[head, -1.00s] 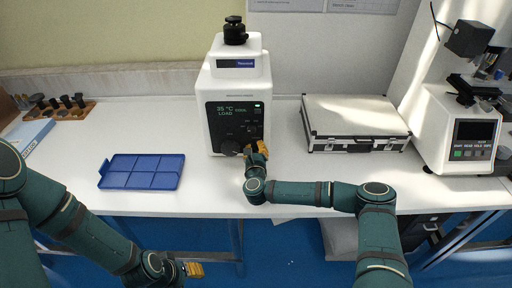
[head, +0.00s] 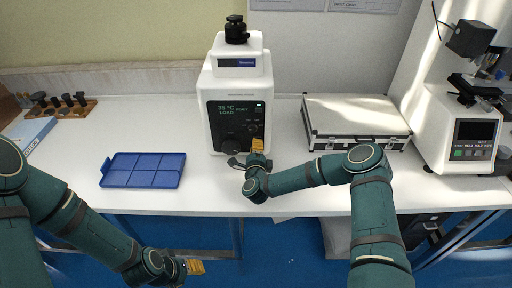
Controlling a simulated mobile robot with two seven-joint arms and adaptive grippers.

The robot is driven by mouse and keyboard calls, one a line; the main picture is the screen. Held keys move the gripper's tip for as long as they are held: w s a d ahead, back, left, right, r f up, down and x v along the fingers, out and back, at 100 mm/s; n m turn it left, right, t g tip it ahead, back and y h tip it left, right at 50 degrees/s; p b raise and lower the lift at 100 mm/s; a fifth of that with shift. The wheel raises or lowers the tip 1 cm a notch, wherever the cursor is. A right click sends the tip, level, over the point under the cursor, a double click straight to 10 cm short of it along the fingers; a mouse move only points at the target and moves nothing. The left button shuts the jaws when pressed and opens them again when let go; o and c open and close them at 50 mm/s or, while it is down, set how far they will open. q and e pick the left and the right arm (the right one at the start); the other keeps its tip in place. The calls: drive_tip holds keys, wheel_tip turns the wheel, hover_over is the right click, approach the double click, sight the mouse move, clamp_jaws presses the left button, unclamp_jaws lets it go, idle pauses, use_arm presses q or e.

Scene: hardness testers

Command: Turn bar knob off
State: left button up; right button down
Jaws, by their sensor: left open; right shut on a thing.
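A white tester (head: 236,80) with a dark front panel stands at the back middle of the table. Its screen shows 35 °C and LOAD. A dark round knob (head: 231,145) sits low on the panel. My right gripper (head: 258,146), with yellow fingertips, is shut at the panel's lower right, to the right of the round knob. It closes on the bar knob there, which the fingers hide, so its angle cannot be told. My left gripper (head: 196,267) is open and empty, low in front of the table's front edge, well away from the tester.
A blue compartment tray (head: 143,170) lies left of the tester. A silver case (head: 355,121) lies to its right. Another tester (head: 458,130) stands at far right. A wooden rack (head: 60,108) with dark pieces is at far left. Table (head: 130,125) is clear behind the tray.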

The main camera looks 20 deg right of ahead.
drive_tip(key=shift+n, duration=1)
drive_tip(key=c, duration=1)
unclamp_jaws()
drive_tip(key=v, duration=1.2)
